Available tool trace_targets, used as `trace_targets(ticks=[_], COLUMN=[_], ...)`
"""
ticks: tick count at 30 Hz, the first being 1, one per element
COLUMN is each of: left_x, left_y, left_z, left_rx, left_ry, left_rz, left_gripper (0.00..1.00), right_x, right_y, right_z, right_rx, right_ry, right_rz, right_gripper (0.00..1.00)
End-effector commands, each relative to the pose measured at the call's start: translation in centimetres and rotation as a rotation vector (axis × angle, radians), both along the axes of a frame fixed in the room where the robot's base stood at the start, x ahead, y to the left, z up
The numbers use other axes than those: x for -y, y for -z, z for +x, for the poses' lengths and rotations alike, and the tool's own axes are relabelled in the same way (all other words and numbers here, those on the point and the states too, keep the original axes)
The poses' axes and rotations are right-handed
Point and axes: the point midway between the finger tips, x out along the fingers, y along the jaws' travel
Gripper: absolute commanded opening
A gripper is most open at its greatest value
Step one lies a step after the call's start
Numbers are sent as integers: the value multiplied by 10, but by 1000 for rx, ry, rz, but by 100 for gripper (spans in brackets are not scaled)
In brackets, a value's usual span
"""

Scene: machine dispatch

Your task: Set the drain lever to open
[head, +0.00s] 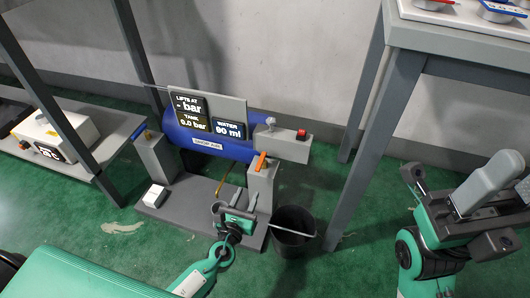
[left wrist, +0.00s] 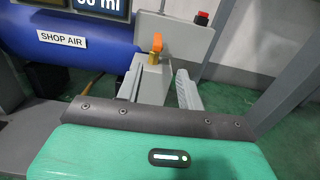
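The shop air tank (head: 225,140) is a blue cylinder on a grey stand, with readouts of 0.0 bar and water 90 ml. An orange lever (head: 261,161) stands up on the stand's right post; it also shows in the left wrist view (left wrist: 156,44). A thin yellow piece (head: 225,180) is under the tank, partly hidden. I cannot tell from a label which is the drain lever. My left gripper (head: 235,208) is low in front of the right post, its fingers apart and seemingly empty. My right gripper (head: 413,182) is at the right, its fingertips unclear.
A black bucket (head: 293,229) stands on the floor right of the stand. A small white box (head: 155,196) sits on the stand's base. A red button (head: 301,134) is at the tank's right end. A table leg (head: 372,130) stands to the right.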

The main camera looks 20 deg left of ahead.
Motion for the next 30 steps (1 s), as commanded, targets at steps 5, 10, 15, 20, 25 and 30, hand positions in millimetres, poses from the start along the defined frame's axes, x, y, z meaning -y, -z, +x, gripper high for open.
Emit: trace_targets(ticks=[5, 10, 15, 20, 25, 30], left_x=[-4, -2, -1, 0, 1, 2], left_y=[5, 4, 5, 5, 5, 5], left_z=[8, 37, 72, 103, 125, 135], left_rx=[2, 4, 3, 2, 2, 1], left_ry=[-12, -11, -11, -11, -10, -9], left_rz=[40, 36, 36, 35, 34, 35], left_gripper=[38, 38, 38, 38, 38, 38], right_x=[0, -2, -4, -6, -8, -10], right_y=[0, 0, -1, -1, -2, -4], right_z=[0, 0, 0, -1, -1, -2], right_rx=[1, 6, 14, 20, 28, 33], right_ry=[-2, -6, -12, -19, -26, -31], right_rz=[0, 0, -1, -3, -4, -6], right_gripper=[52, 52, 52, 52, 52, 52])
